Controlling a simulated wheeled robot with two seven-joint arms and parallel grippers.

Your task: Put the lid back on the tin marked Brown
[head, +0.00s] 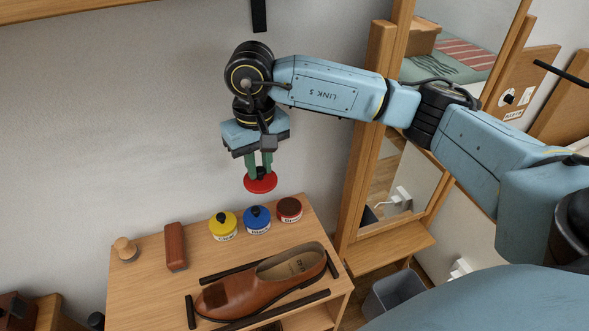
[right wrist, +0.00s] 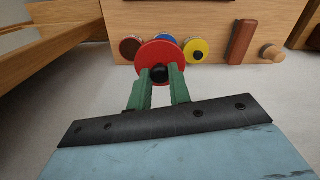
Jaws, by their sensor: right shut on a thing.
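My right gripper (head: 260,172) is shut on the black knob of a round red lid (head: 260,184). It holds the lid in the air above and behind the row of tins. The lid also shows in the right wrist view (right wrist: 160,57), between the green fingertips (right wrist: 160,75). The tin marked Brown (head: 289,210) stands open on the wooden top, at the right end of the row, with dark brown contents. In the right wrist view the brown tin (right wrist: 129,48) is partly hidden by the lid. My left gripper is not in view.
A blue-lidded tin (head: 257,220) and a yellow-lidded tin (head: 223,226) stand left of the brown tin. A brown block-shaped brush (head: 175,247) and a wooden knobbed piece (head: 126,250) are further left. A brown shoe (head: 260,285) lies in front among dark bars. A mirror frame (head: 370,130) rises at right.

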